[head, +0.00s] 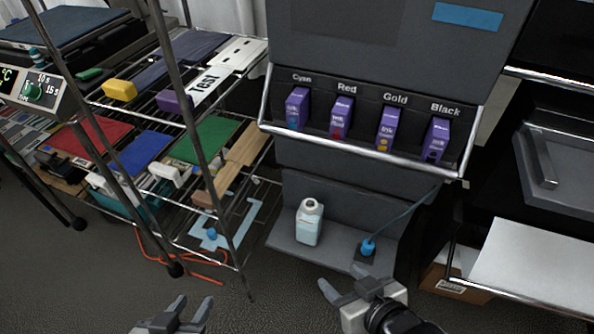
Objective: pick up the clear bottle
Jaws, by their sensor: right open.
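The clear bottle (309,225) stands upright on the low grey ledge of the ink machine. It holds pale blue liquid and has a light grey top. My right gripper (343,279) is open and empty, below and to the right of the bottle in the picture, apart from it. My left gripper (194,301) is at the bottom edge, further left, with its fingers apart and nothing between them. Part of it is cut off by the frame.
A blue nozzle on a hose (368,247) sits right of the bottle on the ledge (285,235). Ink cartridges (388,128) stand in a tray above. A wire rack (205,160) with coloured boards is left, an orange cord (190,275) under it. A white-topped surface (540,265) is right.

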